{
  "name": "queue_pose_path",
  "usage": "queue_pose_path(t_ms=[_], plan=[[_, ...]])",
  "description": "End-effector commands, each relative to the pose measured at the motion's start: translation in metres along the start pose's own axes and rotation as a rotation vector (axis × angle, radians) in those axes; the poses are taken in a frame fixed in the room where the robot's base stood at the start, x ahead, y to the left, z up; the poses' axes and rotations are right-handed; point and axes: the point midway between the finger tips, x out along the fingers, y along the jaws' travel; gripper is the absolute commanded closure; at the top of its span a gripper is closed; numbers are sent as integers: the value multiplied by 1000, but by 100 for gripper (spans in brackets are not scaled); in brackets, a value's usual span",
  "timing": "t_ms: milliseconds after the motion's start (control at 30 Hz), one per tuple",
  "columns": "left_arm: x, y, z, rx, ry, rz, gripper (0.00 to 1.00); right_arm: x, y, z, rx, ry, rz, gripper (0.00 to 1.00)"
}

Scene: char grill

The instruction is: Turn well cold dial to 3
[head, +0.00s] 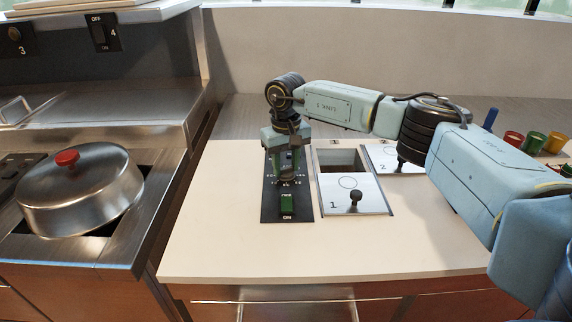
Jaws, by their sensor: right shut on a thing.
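A black control panel (269,206) lies flat in the pale countertop. My left gripper is not in view.
Right of the panel is a well with a lid marked 1 (336,200) and a dark knob; its far part is open. A second lid (389,156) lies behind my arm. A domed steel lid with a red knob (92,185) sits on the left. The front counter is clear.

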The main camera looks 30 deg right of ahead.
Motion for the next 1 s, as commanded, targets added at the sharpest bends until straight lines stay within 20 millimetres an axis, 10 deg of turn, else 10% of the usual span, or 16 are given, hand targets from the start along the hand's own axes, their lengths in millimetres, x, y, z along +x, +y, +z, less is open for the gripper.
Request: queue_pose_path(t_ms=[1000], plan=[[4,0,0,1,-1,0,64,-1,0,0,-343,1,-1,87]])
